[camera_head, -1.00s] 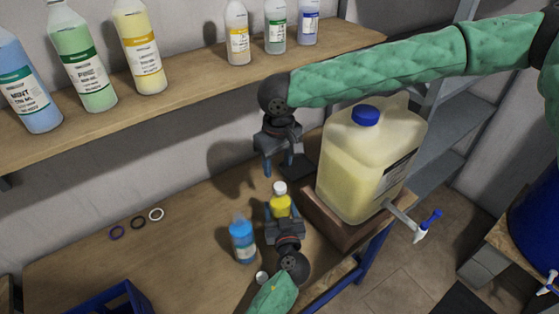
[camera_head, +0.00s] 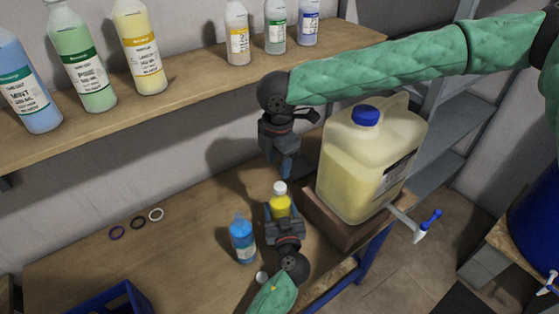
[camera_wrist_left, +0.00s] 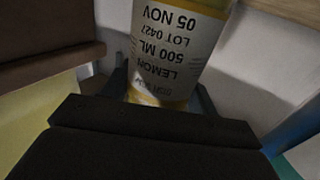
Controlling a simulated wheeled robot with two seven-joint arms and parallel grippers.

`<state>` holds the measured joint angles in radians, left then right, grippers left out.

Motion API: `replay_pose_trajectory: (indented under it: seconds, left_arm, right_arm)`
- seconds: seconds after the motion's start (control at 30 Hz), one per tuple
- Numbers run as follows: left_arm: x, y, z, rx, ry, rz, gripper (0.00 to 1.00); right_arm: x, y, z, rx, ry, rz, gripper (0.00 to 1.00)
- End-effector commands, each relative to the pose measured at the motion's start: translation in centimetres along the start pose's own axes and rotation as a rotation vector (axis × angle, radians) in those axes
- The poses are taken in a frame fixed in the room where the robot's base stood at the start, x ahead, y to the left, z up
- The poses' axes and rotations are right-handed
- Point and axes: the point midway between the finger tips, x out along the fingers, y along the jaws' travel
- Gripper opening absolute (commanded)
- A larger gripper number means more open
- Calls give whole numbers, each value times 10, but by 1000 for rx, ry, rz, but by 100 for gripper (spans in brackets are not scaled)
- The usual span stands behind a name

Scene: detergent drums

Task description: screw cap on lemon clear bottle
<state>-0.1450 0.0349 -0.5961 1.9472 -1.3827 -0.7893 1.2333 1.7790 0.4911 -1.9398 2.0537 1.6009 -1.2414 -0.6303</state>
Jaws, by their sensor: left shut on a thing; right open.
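The lemon bottle (camera_head: 281,206) stands upright, with yellow contents and a white cap (camera_head: 280,187) on its neck. Whether the cap is fully tight cannot be told. My left gripper (camera_head: 283,217) is shut around the bottle's lower body. In the left wrist view the bottle (camera_wrist_left: 176,45) shows a label reading LEMON 500 ML between the fingers; its cap is out of that view. My right gripper (camera_head: 284,168) is open and empty, pointing down just above the cap and apart from it.
A blue bottle (camera_head: 242,241) stands left of my left gripper, with a small white piece (camera_head: 262,277) nearby. A large yellow jug (camera_head: 350,168) with a tap sits close on the right. Several bottles line the shelf (camera_head: 190,85). Rings (camera_head: 138,222) and a blue crate (camera_head: 112,301) lie left.

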Motion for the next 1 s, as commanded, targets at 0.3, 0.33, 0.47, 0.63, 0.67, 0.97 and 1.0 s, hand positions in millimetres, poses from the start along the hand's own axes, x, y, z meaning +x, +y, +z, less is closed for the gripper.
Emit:
replay_pose_trajectory:
  seconds: [0.3, 0.33, 0.47, 0.63, 0.67, 0.97, 1.0]
  left_arm:
    - [0, 0, 0, 0, 0, 0, 0]
    - [0, 0, 0, 0, 0, 0, 0]
    - [0, 0, 0, 0, 0, 0, 0]
    - [0, 0, 0, 0, 0, 0, 0]
    - [0, 0, 0, 0, 0, 0, 0]
    - [0, 0, 0, 0, 0, 0, 0]
    - [0, 0, 0, 0, 0, 0, 0]
  right_arm:
    - [-1, -1, 0, -465, -2, -6, 49]
    - [-1, -1, 0, -509, -2, -6, 49]
    - [-1, -2, 0, -700, -2, -9, 49]
    - [-1, -2, 1, -950, -1, -13, 49]
    - [-1, -2, 1, -993, -1, -14, 49]
    - [-1, -3, 2, -1435, 3, -20, 49]
    - [-1, -3, 2, -1493, 3, -20, 49]
